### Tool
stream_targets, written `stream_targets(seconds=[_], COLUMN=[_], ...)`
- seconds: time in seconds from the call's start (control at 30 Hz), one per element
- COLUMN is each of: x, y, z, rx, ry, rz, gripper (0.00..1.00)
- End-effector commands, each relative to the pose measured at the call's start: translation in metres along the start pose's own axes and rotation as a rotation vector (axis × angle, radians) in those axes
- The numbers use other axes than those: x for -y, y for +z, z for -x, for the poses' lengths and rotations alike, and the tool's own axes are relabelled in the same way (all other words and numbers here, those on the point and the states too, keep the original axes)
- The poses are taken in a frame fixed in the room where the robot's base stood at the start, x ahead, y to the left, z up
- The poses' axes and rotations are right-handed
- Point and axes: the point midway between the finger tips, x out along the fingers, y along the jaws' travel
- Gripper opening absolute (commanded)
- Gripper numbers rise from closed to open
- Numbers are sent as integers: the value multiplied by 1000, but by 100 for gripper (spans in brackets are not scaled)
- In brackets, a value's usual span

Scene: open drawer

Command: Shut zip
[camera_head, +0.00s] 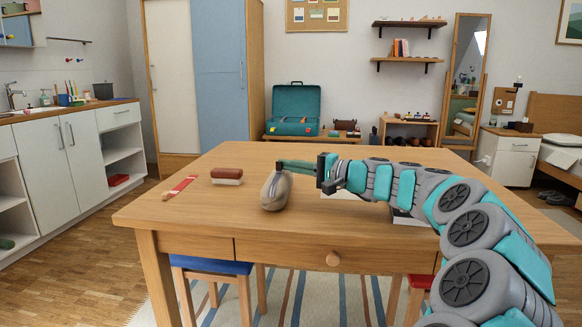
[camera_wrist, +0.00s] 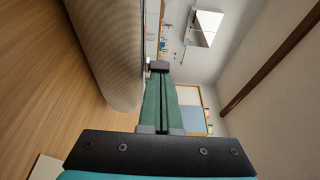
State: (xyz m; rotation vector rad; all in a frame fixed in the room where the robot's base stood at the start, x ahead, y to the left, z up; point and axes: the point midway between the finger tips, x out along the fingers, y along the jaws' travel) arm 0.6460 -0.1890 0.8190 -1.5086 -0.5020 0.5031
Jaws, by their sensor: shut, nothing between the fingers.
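A beige-grey pouch (camera_head: 272,194) with a rounded end lies on the wooden table (camera_head: 240,215) near its front edge. In the wrist view its woven side (camera_wrist: 105,45) fills the upper left. My gripper (camera_head: 281,165) reaches in from the right, and its tips are at the top of the pouch. In the wrist view the green fingers of my gripper (camera_wrist: 159,70) are together with nothing between them, alongside the pouch. I cannot tell whether the tips touch it. The zip and its pull cannot be made out.
A brown-topped brush (camera_head: 227,175) and a red and pale strip-like item (camera_head: 181,187) lie left of the pouch. White items lie partly hidden behind my arm on the right. The left front of the table is clear.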

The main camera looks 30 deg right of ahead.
Motion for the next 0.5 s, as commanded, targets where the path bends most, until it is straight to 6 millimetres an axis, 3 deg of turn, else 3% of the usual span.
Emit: stream_targets(seconds=[0.5], x=[-1], y=[69], z=[24], rx=[1], ry=[-2], rz=[2], gripper=[0])
